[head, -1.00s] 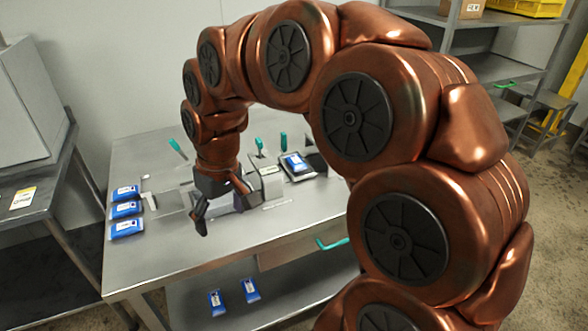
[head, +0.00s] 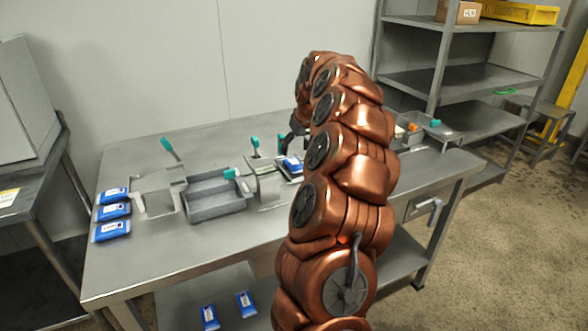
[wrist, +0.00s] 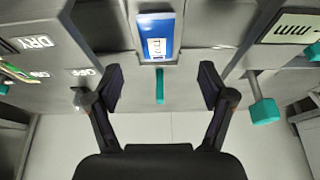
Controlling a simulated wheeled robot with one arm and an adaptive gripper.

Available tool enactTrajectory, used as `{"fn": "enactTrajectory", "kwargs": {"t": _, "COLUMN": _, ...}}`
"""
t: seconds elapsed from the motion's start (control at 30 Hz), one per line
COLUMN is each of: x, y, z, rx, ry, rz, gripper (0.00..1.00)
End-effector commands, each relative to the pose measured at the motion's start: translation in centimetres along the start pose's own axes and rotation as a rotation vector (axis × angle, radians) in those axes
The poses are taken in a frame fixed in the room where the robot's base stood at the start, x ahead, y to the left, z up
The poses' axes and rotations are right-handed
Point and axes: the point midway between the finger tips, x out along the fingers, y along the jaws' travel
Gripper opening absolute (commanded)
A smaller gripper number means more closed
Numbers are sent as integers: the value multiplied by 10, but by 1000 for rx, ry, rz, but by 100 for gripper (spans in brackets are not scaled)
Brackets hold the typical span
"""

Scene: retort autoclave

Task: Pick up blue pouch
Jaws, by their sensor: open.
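A blue pouch (wrist: 157,38) with a white label lies on a small grey platform in the upper middle of the wrist view. In the head view this pouch (head: 292,165) shows at mid-table, partly hidden by my arm. My gripper (wrist: 161,84) is open and empty, its two dark fingers spread wide. The pouch appears beyond the fingertips, between their lines, and no finger touches it. In the head view my gripper is mostly hidden behind my arm. Several more blue pouches show: a column of three (head: 112,213) at the table's left edge and two (head: 209,317) on the lower shelf.
A grey tray (head: 216,209) and teal-handled fixtures (head: 264,185) stand left of the platform. A teal-tipped lever (wrist: 264,110) is right of my fingers in the wrist view. Bins (head: 405,128) stand at the table's right. The table's left front (head: 140,265) is clear.

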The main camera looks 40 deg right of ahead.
Motion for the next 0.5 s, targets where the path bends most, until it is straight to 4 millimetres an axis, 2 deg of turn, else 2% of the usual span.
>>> {"fn": "enactTrajectory", "kwargs": {"t": 0.5, "x": 42, "y": 3, "z": 3, "rx": 2, "ry": -3, "rz": 1, "gripper": 81}}
